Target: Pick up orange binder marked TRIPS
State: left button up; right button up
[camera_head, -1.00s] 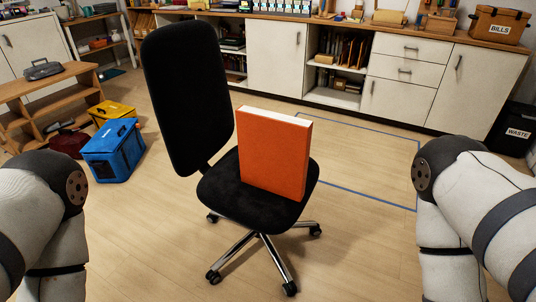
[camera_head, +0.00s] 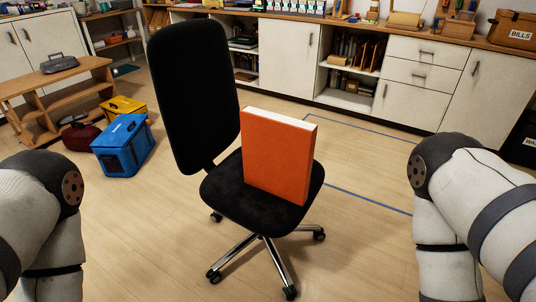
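An orange binder (camera_head: 277,158) stands upright on the seat of a black office chair (camera_head: 250,207), in the middle of the view. Its broad orange face and pale top edge show. No TRIPS marking is visible on the sides I see. Parts of both my arms show at the left and right edges. Neither gripper is in the frame, and nothing of mine touches the binder.
The chair's tall backrest (camera_head: 193,95) rises left of the binder. A blue box (camera_head: 122,146), a yellow box (camera_head: 122,107) and a low wooden bench (camera_head: 58,84) stand at the left. White cabinets (camera_head: 284,60) line the back. Floor right of the chair is clear, with blue outline marking.

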aim_at(278, 150)
jog(key=i+l+u, duration=0.15)
jog(key=l+u, duration=0.3)
jog(key=l, duration=0.25)
jog(key=l+u, duration=0.45)
jog(key=l, duration=0.25)
jog(key=i+l+u, duration=0.15)
jog(key=l+u, duration=0.25)
jog(key=l, duration=0.3)
jog(key=l+u, duration=0.4)
jog(key=l, duration=0.35)
jog(key=l+u, duration=0.4)
jog(key=l, duration=0.3)
jog(key=l+u, duration=0.4)
jog(key=l, duration=0.35)
jog(key=k, duration=0.05)
